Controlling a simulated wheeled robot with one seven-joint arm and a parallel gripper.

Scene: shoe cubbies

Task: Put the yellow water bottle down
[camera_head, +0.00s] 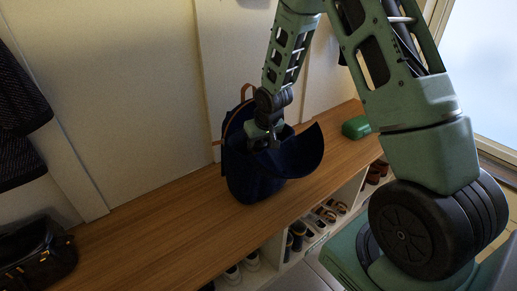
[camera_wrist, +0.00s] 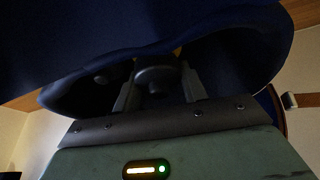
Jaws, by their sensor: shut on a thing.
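A dark blue backpack (camera_head: 255,180) stands on the wooden bench with its flap hanging open to the right. My gripper (camera_head: 272,142) reaches down into its open top, and the fingertips are hidden there in the head view. In the wrist view, my gripper (camera_wrist: 158,88) is shut on a dark, rounded cap-like part, seemingly the top of the yellow water bottle (camera_wrist: 155,76). A faint yellowish patch shows behind it. The bottle's body is hidden in the dark bag, and I cannot tell whether it touches the bottom.
The wooden bench top (camera_head: 150,222) is clear left of the backpack. A black bag (camera_head: 36,255) sits at its left end and a green case (camera_head: 357,127) at the right. Shoes fill the cubbies (camera_head: 272,250) below. Dark clothing (camera_head: 18,110) hangs at left.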

